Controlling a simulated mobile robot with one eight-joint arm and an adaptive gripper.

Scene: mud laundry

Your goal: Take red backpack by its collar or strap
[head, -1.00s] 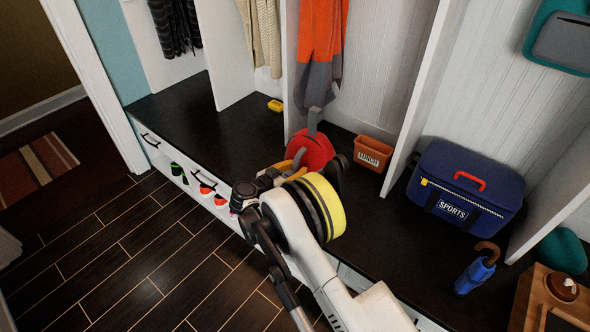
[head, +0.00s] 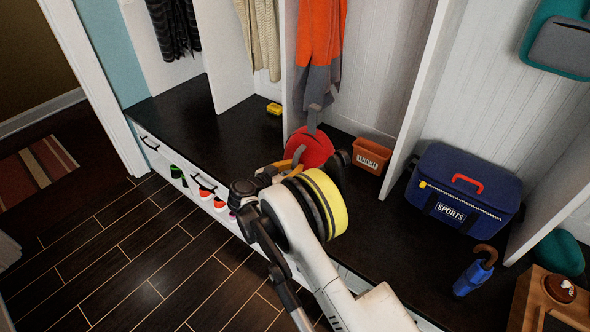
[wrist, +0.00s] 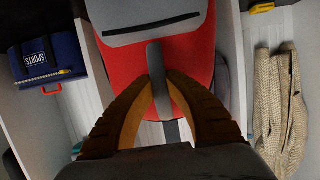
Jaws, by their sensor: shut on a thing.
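The red backpack (head: 312,147) stands on the dark bench below an orange and grey jacket, partly hidden by my arm. It fills the top middle of the wrist view, with a red body (wrist: 126,66) and a grey panel. A grey strap or collar loop (wrist: 154,56) runs from it down between my fingers. My gripper (wrist: 160,84) has its two brown fingers closed on this grey loop. In the head view the fingers are mostly hidden behind my wrist.
An orange bin (head: 371,155) and a white divider (head: 412,110) stand right of the backpack. Beyond are a blue sports bag (head: 462,190) and a blue umbrella (head: 474,275). The jacket (head: 318,50) hangs above. The bench to the left is mostly clear, with a small yellow object (head: 274,109).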

